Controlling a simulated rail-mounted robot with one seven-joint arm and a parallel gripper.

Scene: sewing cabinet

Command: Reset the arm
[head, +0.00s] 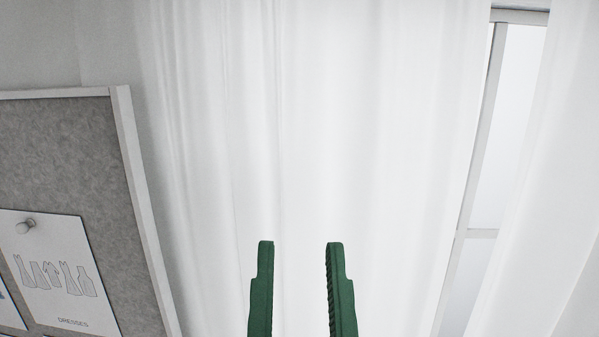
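My gripper (299,246) shows at the bottom middle of the head view. Its two green fingers point upward and stand apart with a clear gap between them. Nothing is held between them; only the white curtain shows through the gap. The rest of my arm is out of the picture.
A white curtain (340,130) hangs behind my gripper. At the right is a window frame (484,125). At the left is a grey pinboard (60,150) with a white frame and a pinned sheet (55,270) of dress drawings. No table surface shows.

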